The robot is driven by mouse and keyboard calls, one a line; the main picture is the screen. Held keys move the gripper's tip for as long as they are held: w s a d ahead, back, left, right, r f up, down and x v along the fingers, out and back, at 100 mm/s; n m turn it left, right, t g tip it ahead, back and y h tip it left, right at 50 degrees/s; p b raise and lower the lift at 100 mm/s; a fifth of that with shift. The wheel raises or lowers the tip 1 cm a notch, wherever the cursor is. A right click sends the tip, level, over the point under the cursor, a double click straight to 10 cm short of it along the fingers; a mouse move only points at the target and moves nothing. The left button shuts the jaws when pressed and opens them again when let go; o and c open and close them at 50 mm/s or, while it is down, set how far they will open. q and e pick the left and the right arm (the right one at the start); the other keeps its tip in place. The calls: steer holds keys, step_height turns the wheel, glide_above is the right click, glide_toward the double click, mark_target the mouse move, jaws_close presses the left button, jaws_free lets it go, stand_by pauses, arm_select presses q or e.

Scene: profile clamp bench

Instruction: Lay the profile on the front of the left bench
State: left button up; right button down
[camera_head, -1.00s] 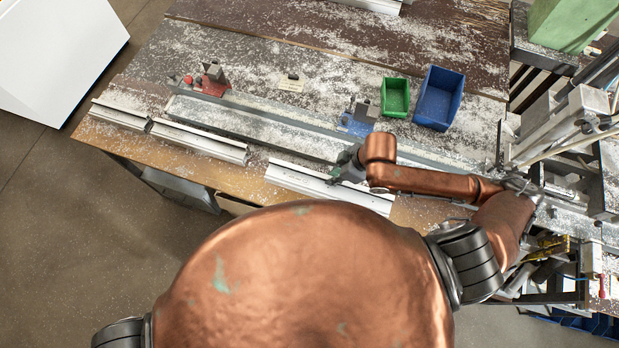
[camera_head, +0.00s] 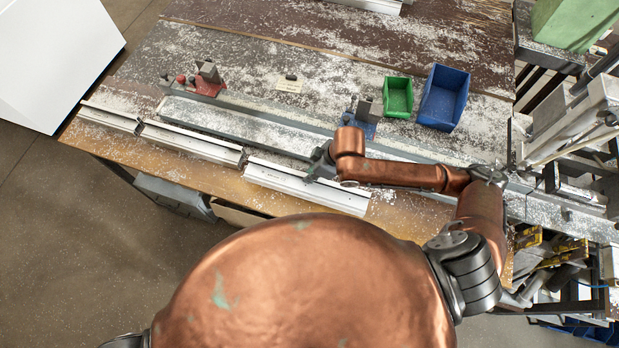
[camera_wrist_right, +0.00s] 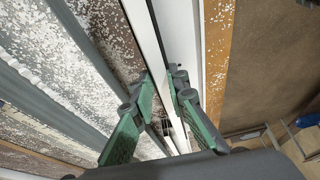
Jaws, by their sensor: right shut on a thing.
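The profile (camera_head: 290,188) is a long white-silver rail. It lies along the front edge of the left bench (camera_head: 228,193), to the right of two similar rails. Its left end is very close to the middle rail's end; I cannot tell whether they touch. My right gripper (camera_head: 322,166) is shut on the profile from above, right of its middle. In the right wrist view, the green-padded fingers (camera_wrist_right: 163,80) sit on either side of a rib of the profile (camera_wrist_right: 181,40). My left gripper is not in view.
Two more rails, the middle one (camera_head: 190,145) and the left one (camera_head: 108,118), lie along the front edge. Behind is a long grey rail with a red clamp (camera_head: 207,82) and a blue clamp (camera_head: 364,120). Green (camera_head: 398,97) and blue (camera_head: 443,98) bins stand farther back. Machinery is at right.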

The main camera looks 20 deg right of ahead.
steer(key=shift+w+a+f, duration=0.25)
steer(key=shift+f, duration=1.55)
steer(key=c, duration=1.9)
jaws_free()
steer(key=shift+s+f, duration=0.1)
steer(key=shift+f, duration=0.05)
steer(key=v, duration=1.2)
steer(key=shift+p, duration=0.4)
